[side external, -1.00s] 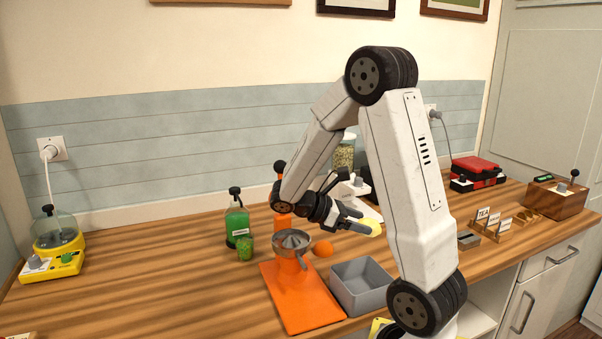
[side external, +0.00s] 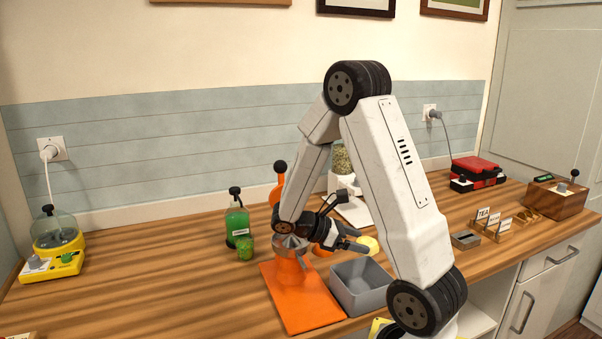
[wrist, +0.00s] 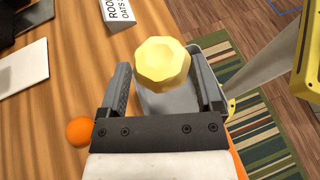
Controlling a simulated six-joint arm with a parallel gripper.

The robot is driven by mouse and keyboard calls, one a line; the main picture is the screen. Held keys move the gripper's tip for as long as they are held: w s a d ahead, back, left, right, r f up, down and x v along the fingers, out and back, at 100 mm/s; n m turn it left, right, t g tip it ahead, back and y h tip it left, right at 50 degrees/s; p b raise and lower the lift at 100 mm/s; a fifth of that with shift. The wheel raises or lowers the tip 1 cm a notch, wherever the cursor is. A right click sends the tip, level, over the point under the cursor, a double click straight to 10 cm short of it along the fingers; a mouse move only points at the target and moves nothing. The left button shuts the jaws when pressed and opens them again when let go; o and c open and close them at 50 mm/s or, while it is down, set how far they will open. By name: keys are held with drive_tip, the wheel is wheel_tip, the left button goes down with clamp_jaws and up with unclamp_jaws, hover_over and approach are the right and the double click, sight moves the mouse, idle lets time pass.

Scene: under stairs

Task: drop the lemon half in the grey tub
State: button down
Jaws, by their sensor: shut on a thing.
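The yellow lemon half (side external: 368,244) is held at the tips of my gripper (side external: 358,245), above the counter. In the wrist view the lemon half (wrist: 161,66) sits between the two fingers of my gripper (wrist: 162,80). The grey tub (side external: 362,287) stands on the counter below the lemon half, just right of the orange juicer. In the wrist view the grey tub (wrist: 180,103) shows behind and below the lemon, partly hidden by it and the fingers.
The orange juicer (side external: 303,300) stands left of the tub, with its top partly behind my wrist. An orange ball (wrist: 79,131) is beside my left finger. Labelled holders (side external: 492,222) are at right.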

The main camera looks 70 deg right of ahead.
drive_tip(key=shift+f, duration=0.7)
unclamp_jaws()
drive_tip(key=v, duration=0.7)
drive_tip(key=shift+w+a, duration=0.2)
drive_tip(key=shift+w, duration=0.15)
drive_tip(key=shift+r, duration=0.1)
